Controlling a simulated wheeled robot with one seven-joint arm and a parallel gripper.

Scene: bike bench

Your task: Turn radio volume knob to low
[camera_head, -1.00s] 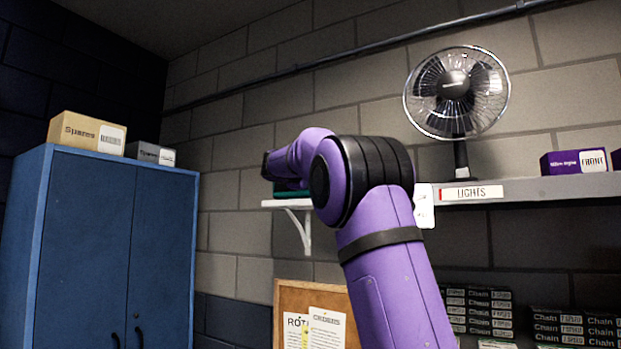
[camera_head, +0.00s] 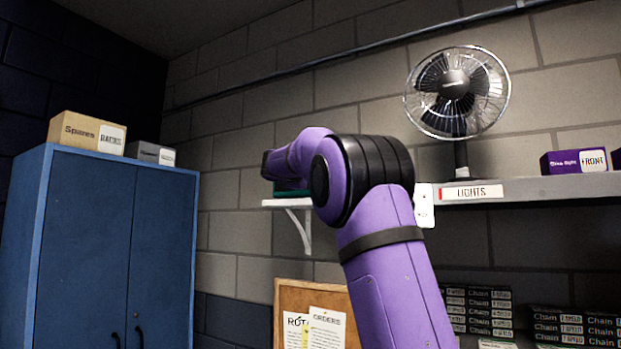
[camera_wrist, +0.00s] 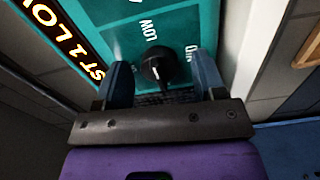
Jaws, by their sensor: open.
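The radio is a teal box whose face (camera_wrist: 118,35) fills the top of the wrist view. In the head view, only a teal strip of the radio (camera_head: 291,192) shows on a small wall shelf behind my arm. Its round black volume knob (camera_wrist: 159,66) has a small white mark. The word LOW is printed just above it in the wrist view, with another partly hidden label at its right. My gripper (camera_wrist: 162,62) is open, with one finger on each side of the knob. I cannot tell whether either finger touches it. My gripper is hidden in the head view.
The small shelf's white bracket (camera_head: 302,226) is on the wall. A longer shelf (camera_head: 545,190) at right carries a fan (camera_head: 457,92) and a purple box (camera_head: 573,162). A blue cabinet (camera_head: 100,240) stands left. A cork board (camera_head: 290,298) hangs below my arm.

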